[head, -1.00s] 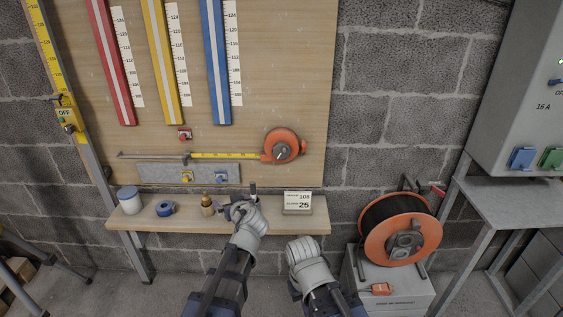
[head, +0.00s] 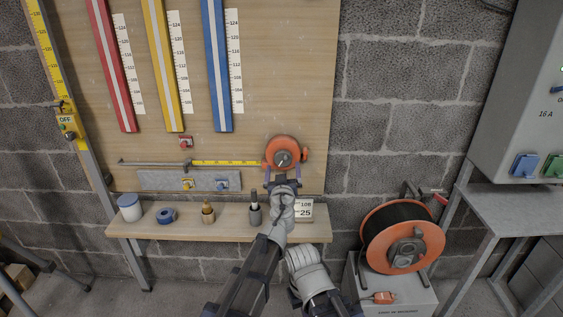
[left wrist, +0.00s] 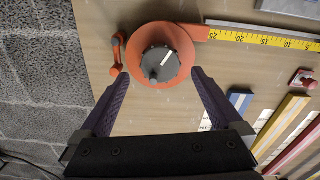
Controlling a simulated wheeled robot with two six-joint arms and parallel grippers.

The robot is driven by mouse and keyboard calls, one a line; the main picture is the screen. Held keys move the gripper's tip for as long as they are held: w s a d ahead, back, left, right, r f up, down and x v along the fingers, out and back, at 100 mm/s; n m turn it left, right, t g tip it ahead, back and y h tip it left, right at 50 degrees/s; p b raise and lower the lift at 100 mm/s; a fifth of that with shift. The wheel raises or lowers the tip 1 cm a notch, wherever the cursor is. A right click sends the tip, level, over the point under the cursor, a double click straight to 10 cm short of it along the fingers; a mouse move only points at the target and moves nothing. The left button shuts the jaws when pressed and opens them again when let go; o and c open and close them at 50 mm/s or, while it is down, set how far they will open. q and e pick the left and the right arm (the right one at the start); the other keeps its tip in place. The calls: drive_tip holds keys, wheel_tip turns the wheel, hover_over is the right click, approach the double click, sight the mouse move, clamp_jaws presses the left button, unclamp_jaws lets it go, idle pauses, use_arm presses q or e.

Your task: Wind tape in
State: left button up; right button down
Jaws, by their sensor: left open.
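The orange tape reel (head: 284,153) is mounted on the wooden board, with a dark round hub and a small orange crank handle (head: 305,154) at its right. Its yellow tape (head: 225,162) runs out to the left along a metal rail. In the left wrist view the reel (left wrist: 172,76) and hub lie ahead, with the crank handle (left wrist: 115,70) at the left. My left gripper (head: 283,176) is open just below the reel; in the left wrist view its fingers (left wrist: 158,85) point at the reel's lower part, with no clear contact. My right gripper's fingertips are hidden; only its grey wrist shows at bottom centre.
A shelf (head: 190,233) below holds a white jar (head: 129,208), a blue tape roll (head: 166,216), a brass item (head: 208,213), a dark cup and a number card (head: 304,209). A larger orange cable reel (head: 403,237) stands at right. Red, yellow and blue strips hang above.

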sight(283, 160)
use_arm(q)
drive_tip(key=w, duration=0.5)
drive_tip(key=shift+s, duration=0.1)
drive_tip(key=c, duration=1.3)
